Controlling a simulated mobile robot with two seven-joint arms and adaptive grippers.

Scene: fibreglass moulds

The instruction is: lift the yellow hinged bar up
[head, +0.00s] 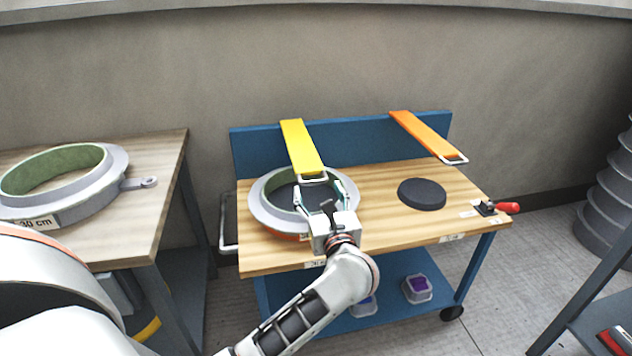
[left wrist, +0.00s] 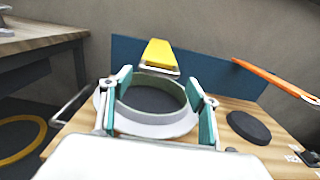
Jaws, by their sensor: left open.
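The yellow hinged bar (head: 301,147) reaches forward from the blue back panel of the cart, over a round mould. It has a pale wire handle (head: 313,178) at its near end. In the left wrist view the yellow bar (left wrist: 159,54) shows beyond the mould, handle towards me. My left gripper (head: 318,193) is open and empty, its fingers apart near the handle and over the mould. In the left wrist view its teal fingers (left wrist: 160,96) stand on either side of the picture's middle. I cannot tell whether they touch anything. My right gripper is not in view.
The grey ring mould (head: 262,213) sits on the wooden cart top (head: 375,222). An orange bar (head: 425,134) and a dark disc (head: 422,194) are at right. A red-handled clamp (head: 507,208) is at the right edge. Another mould (head: 85,200) stands on the left table.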

